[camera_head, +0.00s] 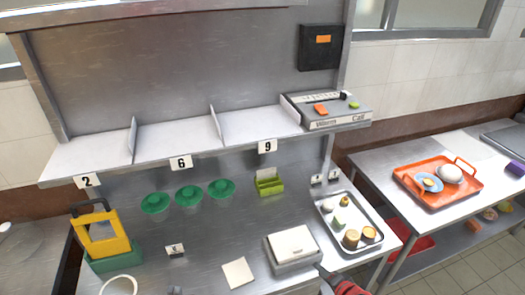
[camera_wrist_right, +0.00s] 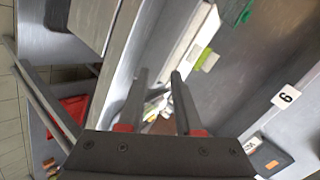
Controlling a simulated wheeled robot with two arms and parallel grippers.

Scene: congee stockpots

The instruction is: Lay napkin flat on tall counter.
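A small beige square (camera_head: 238,272), which looks like the napkin, lies flat near the front of the steel counter (camera_head: 215,233). My right gripper shows in the right wrist view (camera_wrist_right: 155,100) with its two fingers apart and nothing held between them. In the head view, a red and dark part at the bottom edge, right of the napkin, seems to belong to my right arm. A small grey tip at the bottom edge, left of the napkin, may be my left gripper; its fingers cannot be made out. Neither gripper visibly touches the napkin.
A grey box (camera_head: 292,250) stands right of the napkin, and a steel tray (camera_head: 327,222) with food lies beyond it. Green bowls (camera_head: 189,195) and a yellow-green carrier (camera_head: 103,238) stand to the left. An orange tray (camera_head: 432,200) sits on the right table.

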